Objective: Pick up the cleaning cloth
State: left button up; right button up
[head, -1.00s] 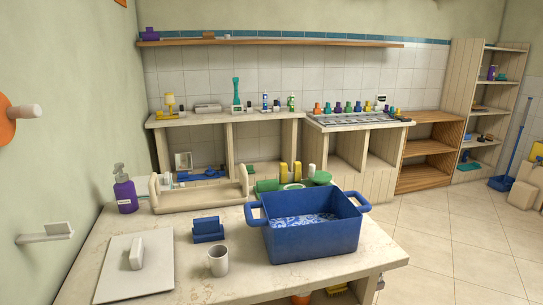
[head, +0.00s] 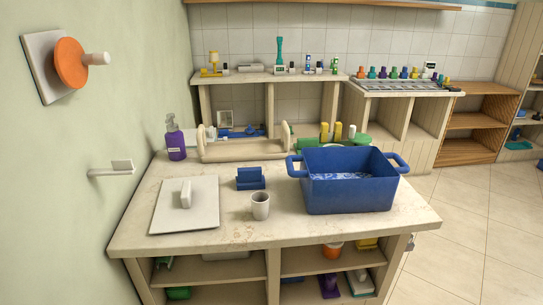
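I cannot single out a cleaning cloth for certain. A blue-and-white patterned surface (head: 342,176) shows inside the blue two-handled tub (head: 350,195) on the near counter; I cannot tell whether it is cloth or water. A small blue stepped object (head: 250,180) sits left of the tub, and it looks like a rigid block or holder. Some items on the shelves under the counter are partly hidden. Neither of my grippers is in view.
The near counter (head: 225,235) also holds a white board with a handle (head: 185,207), a pale cup (head: 260,206) and a purple pump bottle (head: 175,140). An orange disc knob (head: 70,64) and a small ledge (head: 112,170) stick out from the left wall. Floor at right is clear.

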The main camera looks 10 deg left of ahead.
aim_at(252, 178)
jog(key=i+l, duration=0.4)
jog(key=i, duration=0.15)
jog(key=u, duration=0.35)
jog(key=i+l+u, duration=0.1)
jog(key=u, duration=0.3)
jog(key=l+u, duration=0.15)
jog(key=u, duration=0.2)
